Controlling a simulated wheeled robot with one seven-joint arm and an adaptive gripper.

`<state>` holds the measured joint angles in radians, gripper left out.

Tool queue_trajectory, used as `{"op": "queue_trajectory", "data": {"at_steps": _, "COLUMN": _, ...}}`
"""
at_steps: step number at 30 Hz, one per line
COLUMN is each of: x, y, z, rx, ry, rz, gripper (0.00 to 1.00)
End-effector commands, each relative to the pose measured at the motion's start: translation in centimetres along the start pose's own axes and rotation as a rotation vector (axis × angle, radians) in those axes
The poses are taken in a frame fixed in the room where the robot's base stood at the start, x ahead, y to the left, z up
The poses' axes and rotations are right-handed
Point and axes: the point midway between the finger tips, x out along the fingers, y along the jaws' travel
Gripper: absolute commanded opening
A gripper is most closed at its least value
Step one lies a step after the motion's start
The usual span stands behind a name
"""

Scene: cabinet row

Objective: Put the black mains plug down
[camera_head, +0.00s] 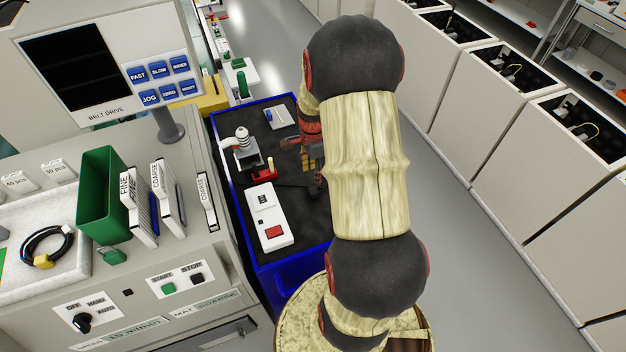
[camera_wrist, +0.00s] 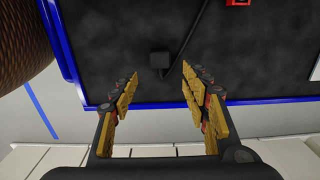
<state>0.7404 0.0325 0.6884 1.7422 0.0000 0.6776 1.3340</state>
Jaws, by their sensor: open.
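The black mains plug (camera_wrist: 160,60) shows in the wrist view as a small dark block on the dark mat of the blue-edged tray (camera_wrist: 110,40). Its black cable (camera_wrist: 192,35) runs up from its right side. My gripper (camera_wrist: 158,76) is open, its two yellow-padded fingers spread to either side of the plug with gaps between. In the head view my gripper (camera_head: 312,160) is over the right part of the tray (camera_head: 288,261), partly hidden by my arm. I cannot make out the plug there.
On the tray stand a white box with a red switch (camera_head: 268,222), a grey device with a white knob (camera_head: 244,150), a red block (camera_head: 265,173) and a small scale-like plate (camera_head: 281,118). A grey control bench (camera_head: 130,270) borders it on the left.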

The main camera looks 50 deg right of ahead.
Motion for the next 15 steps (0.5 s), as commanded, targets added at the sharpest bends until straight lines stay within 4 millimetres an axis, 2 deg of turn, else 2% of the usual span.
{"op": "queue_trajectory", "data": {"at_steps": 3, "x": -2.1, "y": 0.0, "z": 0.0, "rx": 0.0, "ry": 0.0, "rz": -0.002, "gripper": 0.46}}
{"op": "queue_trajectory", "data": {"at_steps": 6, "x": -3.1, "y": 0.0, "z": 0.0, "rx": 0.0, "ry": 0.0, "rz": 0.0, "gripper": 0.46}}
{"op": "queue_trajectory", "data": {"at_steps": 15, "x": -4.6, "y": -0.1, "z": 0.5, "rx": -0.022, "ry": 0.002, "rz": -0.007, "gripper": 0.46}}
